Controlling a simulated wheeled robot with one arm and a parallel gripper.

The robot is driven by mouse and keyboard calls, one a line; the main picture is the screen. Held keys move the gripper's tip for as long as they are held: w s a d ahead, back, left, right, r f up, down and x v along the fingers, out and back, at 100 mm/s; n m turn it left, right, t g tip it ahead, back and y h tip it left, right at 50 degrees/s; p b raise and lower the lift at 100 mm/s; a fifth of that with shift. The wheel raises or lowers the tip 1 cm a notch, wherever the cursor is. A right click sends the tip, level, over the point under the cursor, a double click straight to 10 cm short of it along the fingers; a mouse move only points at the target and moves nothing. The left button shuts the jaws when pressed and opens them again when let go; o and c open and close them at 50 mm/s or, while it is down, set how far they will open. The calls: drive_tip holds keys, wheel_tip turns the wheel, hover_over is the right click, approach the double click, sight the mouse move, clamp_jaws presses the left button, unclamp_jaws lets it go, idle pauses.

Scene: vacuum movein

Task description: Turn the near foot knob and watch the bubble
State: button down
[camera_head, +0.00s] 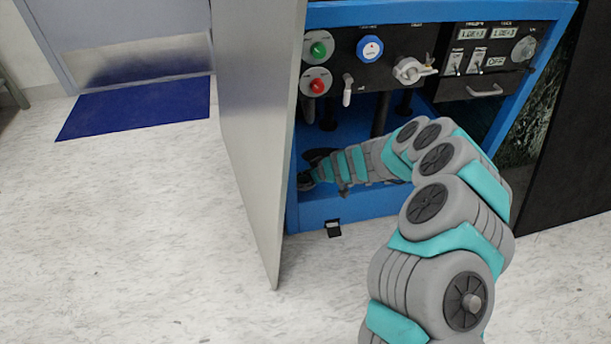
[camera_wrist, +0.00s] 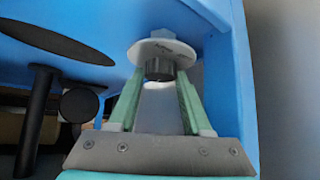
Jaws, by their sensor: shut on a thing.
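The foot knob is a small dark grey knob (camera_wrist: 158,69) below a round white disc (camera_wrist: 165,50), under the blue frame in the wrist view. My gripper (camera_wrist: 159,84) is shut on this knob, with one pale green finger on each side. In the head view my arm reaches into the lower bay of the blue cabinet (camera_head: 350,208). My gripper (camera_head: 312,176) is at the bay's left corner there, and the knob is hard to make out. I cannot make out a bubble in either view.
An open grey door panel (camera_head: 255,130) stands close left of my gripper. Above my arm is a control panel (camera_head: 390,45) with knobs, switches and displays. Black posts stand inside the bay. A blue mat (camera_head: 140,107) lies at the left, with clear floor in front.

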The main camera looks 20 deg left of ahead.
drive_tip(key=b, duration=0.1)
drive_tip(key=f+b, duration=0.1)
drive_tip(key=shift+s+a+m+t+b, duration=0.1)
drive_tip(key=shift+s+m+t+b, duration=0.05)
drive_tip(key=shift+m+t+b, duration=0.2)
drive_tip(key=b, duration=0.2)
drive_tip(key=shift+m+h+b, duration=0.3)
drive_tip(key=shift+m, duration=0.05)
drive_tip(key=shift+r+m+t+h, duration=0.3)
drive_tip(key=shift+r+m+t, duration=0.1)
drive_tip(key=shift+m+t, duration=0.3)
drive_tip(key=shift+s+m+t+h, duration=0.1)
drive_tip(key=shift+m+t+h, duration=0.3)
drive_tip(key=shift+m, duration=0.4)
drive_tip(key=c, duration=0.6)
unclamp_jaws()
drive_tip(key=shift+r, duration=0.1)
